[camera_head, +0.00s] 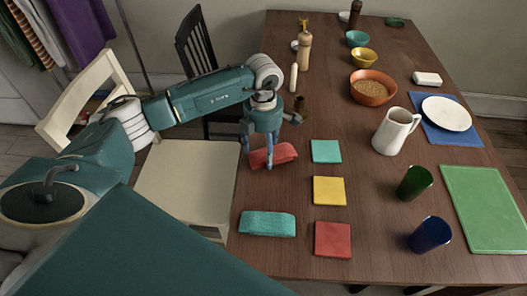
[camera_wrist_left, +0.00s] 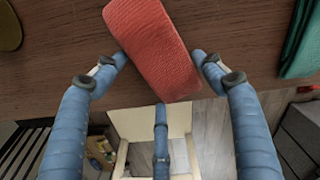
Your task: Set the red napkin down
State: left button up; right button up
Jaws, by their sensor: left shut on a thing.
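The red napkin (camera_head: 284,153) is a folded, textured cloth at the left edge of the wooden table. My left gripper (camera_head: 259,158) is shut on it, coming from above. In the left wrist view the red napkin (camera_wrist_left: 152,45) lies slantwise between the blue fingers of the left gripper (camera_wrist_left: 165,75). The wood shows behind it; I cannot tell whether it touches the table. My right gripper is not in view.
A teal folded napkin (camera_head: 268,223) lies nearer on the table's left edge. Teal (camera_head: 326,151), yellow (camera_head: 329,191) and red (camera_head: 333,239) squares lie to the right. A white pitcher (camera_head: 393,131) stands farther right. A cream chair (camera_head: 187,180) stands beside the table.

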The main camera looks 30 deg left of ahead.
aim_at(263, 151)
pick_arm(q)
jog(key=shift+f, duration=0.9)
jog(key=shift+f, duration=0.1)
jog(key=o, duration=1.1)
jog(key=shift+c, duration=0.2)
jog(key=shift+r, duration=0.35)
notch_tip(263, 151, up, 12)
jog(key=b, duration=0.2)
jog(key=shift+f, duration=0.2)
